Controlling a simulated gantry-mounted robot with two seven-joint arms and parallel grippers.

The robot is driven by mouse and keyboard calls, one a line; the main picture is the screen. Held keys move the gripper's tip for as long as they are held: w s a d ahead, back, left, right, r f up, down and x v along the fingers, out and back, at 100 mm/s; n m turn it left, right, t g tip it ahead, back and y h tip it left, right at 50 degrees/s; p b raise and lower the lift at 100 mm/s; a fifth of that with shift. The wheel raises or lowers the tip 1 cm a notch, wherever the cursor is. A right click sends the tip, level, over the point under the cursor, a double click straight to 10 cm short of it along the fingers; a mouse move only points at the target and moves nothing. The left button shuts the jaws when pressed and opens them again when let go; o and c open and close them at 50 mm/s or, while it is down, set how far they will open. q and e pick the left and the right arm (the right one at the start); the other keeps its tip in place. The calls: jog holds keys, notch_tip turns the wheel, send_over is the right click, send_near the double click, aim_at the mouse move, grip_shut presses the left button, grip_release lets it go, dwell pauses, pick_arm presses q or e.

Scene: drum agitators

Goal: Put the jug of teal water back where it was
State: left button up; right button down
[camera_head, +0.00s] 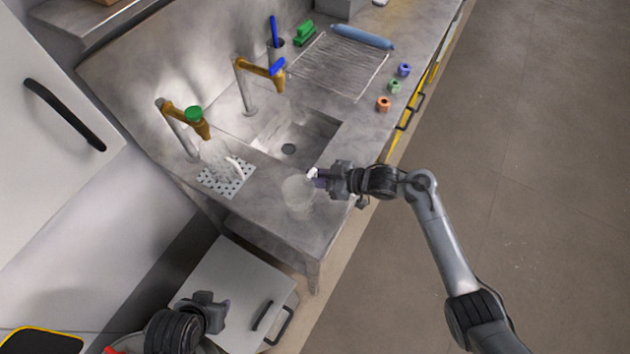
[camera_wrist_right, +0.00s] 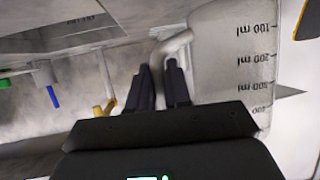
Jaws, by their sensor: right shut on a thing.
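A see-through jug (camera_head: 298,191) is at the front edge of the sink counter, and I cannot tell whether it touches the counter. My right gripper (camera_head: 317,176) is shut on its handle, on the jug's right side. In the right wrist view the jug (camera_wrist_right: 232,50) shows upside-down volume marks, and its pale handle (camera_wrist_right: 171,46) lies between the fingers (camera_wrist_right: 162,85). No teal colour shows in it. A second pale handle (camera_head: 240,166), seemingly of another clear vessel, is over the perforated plate (camera_head: 222,184). My left gripper (camera_head: 222,312) is low at the left, away from the counter; its fingers are unclear.
A green-handled tap (camera_head: 195,114) rises by the plate and a blue-handled tap (camera_head: 276,69) by the sink basin (camera_head: 312,130). Small orange (camera_head: 383,103), green (camera_head: 394,87) and purple (camera_head: 404,69) pieces line the right edge.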

notch_tip(320, 180, down, 2)
jog(key=shift+f, duration=0.2)
jog(key=shift+f, duration=0.1)
jog(key=c, duration=1.1)
grip_release()
